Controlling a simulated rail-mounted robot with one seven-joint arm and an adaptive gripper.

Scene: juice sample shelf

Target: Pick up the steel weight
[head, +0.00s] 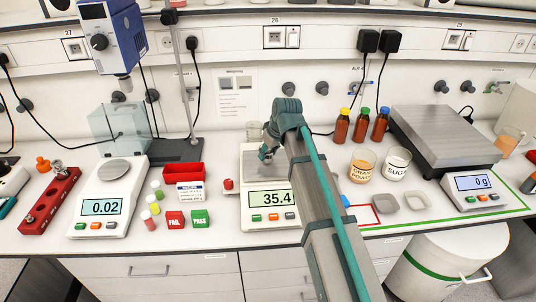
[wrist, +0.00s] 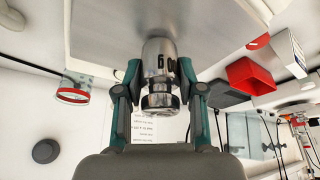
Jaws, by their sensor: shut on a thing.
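The steel weight (wrist: 158,72) is a shiny metal cylinder with a dark marking and a knobbed end. It sits between the fingers of my gripper (wrist: 160,92) in the wrist view, and they are shut on it. The weight is close to the grey steel pan (wrist: 110,25) of a scale; I cannot tell whether they touch. In the head view my gripper (head: 267,154) is over the pan of the middle scale (head: 270,228), whose display reads 35.4. The weight is largely hidden there by the gripper and arm.
A red weight block (head: 48,208) and a scale reading 0.02 (head: 105,208) stand at left. A red tray (head: 183,174) and FAIL (head: 175,220) and PASS (head: 200,217) blocks lie left of the middle scale. Bottles, beakers and a large scale (head: 478,192) stand at right.

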